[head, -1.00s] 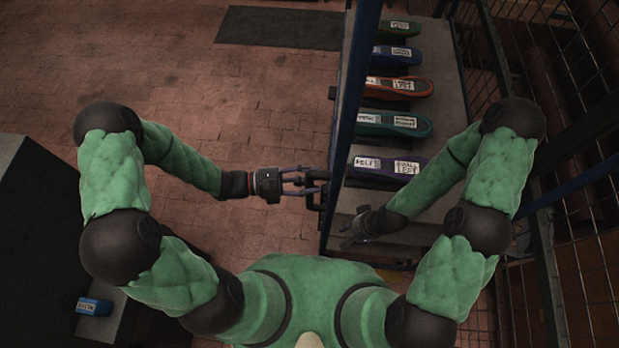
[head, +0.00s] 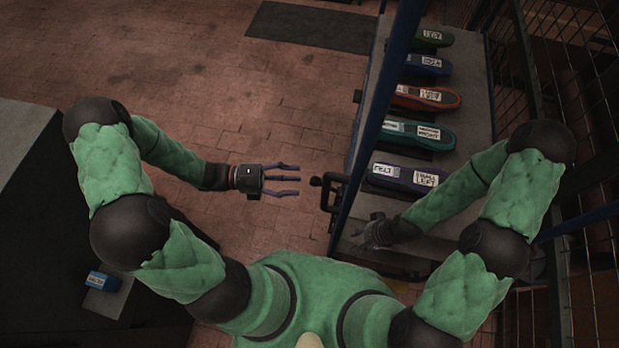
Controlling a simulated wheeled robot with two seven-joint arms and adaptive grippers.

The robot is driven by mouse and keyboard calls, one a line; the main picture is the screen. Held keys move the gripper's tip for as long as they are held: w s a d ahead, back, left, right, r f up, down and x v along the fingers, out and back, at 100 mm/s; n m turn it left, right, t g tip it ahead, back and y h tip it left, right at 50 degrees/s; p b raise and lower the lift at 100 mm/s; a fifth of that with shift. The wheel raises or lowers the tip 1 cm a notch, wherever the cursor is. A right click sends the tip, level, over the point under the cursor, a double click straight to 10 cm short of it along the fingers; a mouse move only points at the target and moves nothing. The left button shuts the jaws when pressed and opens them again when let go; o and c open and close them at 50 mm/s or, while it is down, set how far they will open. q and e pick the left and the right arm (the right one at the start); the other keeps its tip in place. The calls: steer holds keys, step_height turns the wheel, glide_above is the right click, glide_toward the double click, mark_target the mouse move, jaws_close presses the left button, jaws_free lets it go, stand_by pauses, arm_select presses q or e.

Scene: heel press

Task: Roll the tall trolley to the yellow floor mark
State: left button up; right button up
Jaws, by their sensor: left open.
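The tall trolley (head: 378,112) stands right of centre, with blue posts, mesh sides and a grey shelf. A black handle (head: 329,196) sticks out from its near-left post. My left gripper (head: 298,180) is open and empty, left of the handle, with a small gap between its fingertips and the handle. My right gripper (head: 374,232) is over the near end of the shelf, dark and partly blurred; its finger state is unclear.
Several shoe-shaped pieces with labels, such as a purple one (head: 404,178) and an orange one (head: 426,97), lie on the shelf. A dark mat (head: 312,25) lies on the tiled floor. A dark bench (head: 30,150) with a blue block (head: 103,281) stands left. Floor between is clear.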

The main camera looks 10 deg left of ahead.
arm_select(q)
steer(key=shift+s+a, duration=0.25)
steer(key=shift+a, duration=0.95)
